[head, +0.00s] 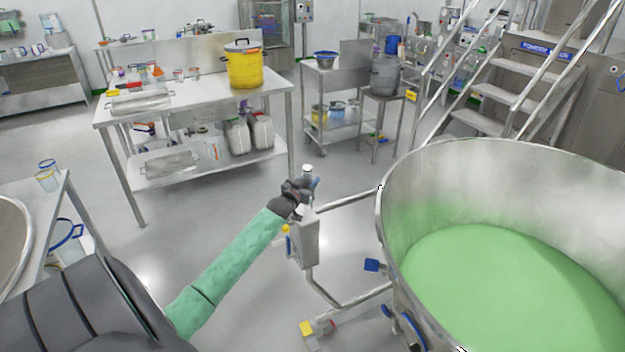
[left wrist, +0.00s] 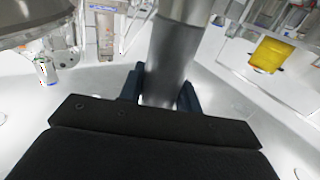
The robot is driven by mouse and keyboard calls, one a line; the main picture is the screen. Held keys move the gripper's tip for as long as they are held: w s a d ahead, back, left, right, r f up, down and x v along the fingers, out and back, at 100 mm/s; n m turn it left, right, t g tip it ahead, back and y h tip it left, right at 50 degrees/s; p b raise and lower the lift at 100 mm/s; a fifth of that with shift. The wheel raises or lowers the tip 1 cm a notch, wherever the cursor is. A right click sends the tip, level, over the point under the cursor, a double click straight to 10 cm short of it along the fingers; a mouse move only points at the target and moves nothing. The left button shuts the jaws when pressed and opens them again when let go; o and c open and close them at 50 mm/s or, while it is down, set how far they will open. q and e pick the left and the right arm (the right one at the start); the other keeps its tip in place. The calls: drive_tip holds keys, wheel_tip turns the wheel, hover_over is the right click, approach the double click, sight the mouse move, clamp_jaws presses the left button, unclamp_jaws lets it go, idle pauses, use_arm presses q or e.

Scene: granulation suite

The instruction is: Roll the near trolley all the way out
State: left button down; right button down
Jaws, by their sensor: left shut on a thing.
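The near trolley carries a large steel bowl (head: 388,200) with green powder (head: 500,290) in it, at the right of the head view. Its tubular frame (head: 345,200) reaches left to an upright post with a grey box (head: 304,243). My left gripper (head: 310,183) is at the top of this post. In the left wrist view my left gripper (left wrist: 162,92) is shut around a steel tube (left wrist: 172,60), one blue finger on each side. A caster with a yellow part (head: 308,328) shows low by the frame. My right gripper is out of view.
A steel table (head: 190,97) with a yellow pot (head: 243,65) stands behind the gripper. Metal stairs (head: 490,92) rise behind the bowl. A side table (head: 58,190) with cups is at the left. Grey floor (head: 240,190) is clear between.

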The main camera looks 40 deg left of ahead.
use_arm(q)
drive_tip(key=shift+s+a+f, duration=0.2)
drive_tip(key=shift+a+f, duration=0.05)
drive_tip(key=shift+a, duration=0.05)
drive_tip(key=c, duration=1.2)
unclamp_jaws()
drive_tip(key=shift+s+a, duration=0.1)
drive_tip(key=shift+o, duration=1)
drive_tip(key=shift+s+a, duration=0.15)
drive_tip(key=shift+a, duration=0.05)
drive_tip(key=shift+s, duration=0.1)
drive_tip(key=shift+d, duration=0.15)
drive_tip(key=shift+w+d, duration=0.1)
drive_tip(key=shift+w, duration=0.1)
drive_tip(key=shift+s, duration=0.25)
drive_tip(key=s+d+b, duration=0.1)
drive_tip(key=s+b, duration=0.1)
drive_tip(key=s, duration=0.5)
drive_tip(key=shift+d, duration=0.25)
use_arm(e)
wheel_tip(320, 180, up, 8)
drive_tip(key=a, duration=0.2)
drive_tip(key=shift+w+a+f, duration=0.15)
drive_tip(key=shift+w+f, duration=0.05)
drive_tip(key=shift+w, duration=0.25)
use_arm(q)
drive_tip(key=shift+s+d, duration=0.1)
